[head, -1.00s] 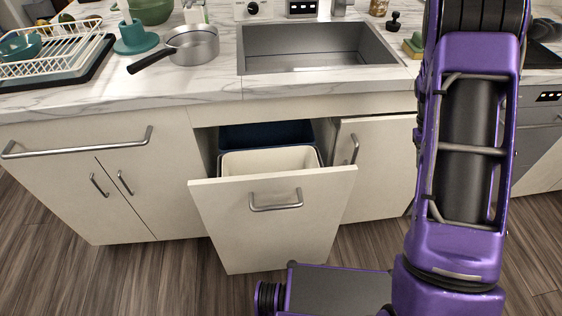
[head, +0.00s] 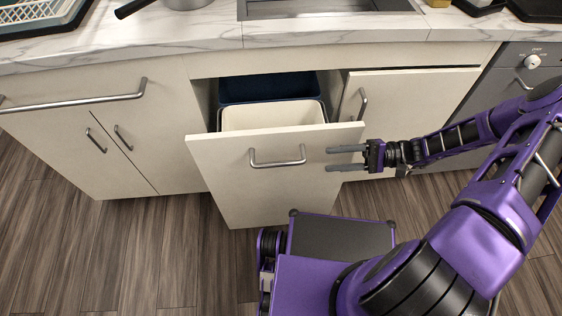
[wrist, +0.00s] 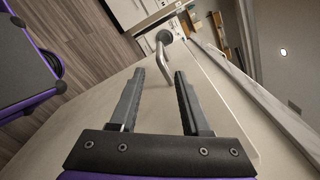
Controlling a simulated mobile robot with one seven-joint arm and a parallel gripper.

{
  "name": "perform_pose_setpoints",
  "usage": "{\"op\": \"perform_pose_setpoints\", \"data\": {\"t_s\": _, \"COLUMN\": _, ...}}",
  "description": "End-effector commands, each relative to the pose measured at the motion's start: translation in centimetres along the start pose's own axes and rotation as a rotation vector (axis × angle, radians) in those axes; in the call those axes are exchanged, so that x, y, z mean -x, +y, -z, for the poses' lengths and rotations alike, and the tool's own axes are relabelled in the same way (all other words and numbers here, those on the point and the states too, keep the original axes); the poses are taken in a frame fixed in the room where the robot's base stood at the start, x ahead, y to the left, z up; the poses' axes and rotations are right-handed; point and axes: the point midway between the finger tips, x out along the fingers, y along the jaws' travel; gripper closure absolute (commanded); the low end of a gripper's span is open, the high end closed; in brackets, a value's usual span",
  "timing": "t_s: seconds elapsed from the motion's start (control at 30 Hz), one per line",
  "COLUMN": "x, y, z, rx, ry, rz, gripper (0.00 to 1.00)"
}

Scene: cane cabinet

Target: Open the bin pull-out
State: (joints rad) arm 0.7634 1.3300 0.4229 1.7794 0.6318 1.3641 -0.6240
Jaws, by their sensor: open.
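The bin pull-out front (head: 235,180) is a cream panel under the sink, standing partly out from the cabinet. A cream bin (head: 270,115) and a dark blue bin (head: 268,87) show behind it. Its metal bar handle (head: 277,163) is on the front, near the top. My gripper (head: 328,158) is open and empty, at the panel's right side, with its fingers pointing left toward the handle. In the wrist view, the handle (wrist: 162,55) shows beyond and between the open fingers (wrist: 155,90), apart from them.
A cabinet door (head: 415,95) right of the pull-out stands slightly ajar, with its own handle (head: 361,104). A marble counter (head: 130,45) with a sink (head: 320,8) is above. Closed doors (head: 75,130) are at left. The wood floor (head: 110,255) at front left is clear.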

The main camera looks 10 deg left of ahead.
Motion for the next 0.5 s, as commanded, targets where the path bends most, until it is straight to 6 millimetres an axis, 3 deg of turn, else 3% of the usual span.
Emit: {"op": "perform_pose_setpoints", "data": {"t_s": 0.5, "x": -11.2, "y": 0.1, "z": 0.0, "rx": -0.002, "ry": -0.003, "rz": -0.003, "gripper": 0.53}}
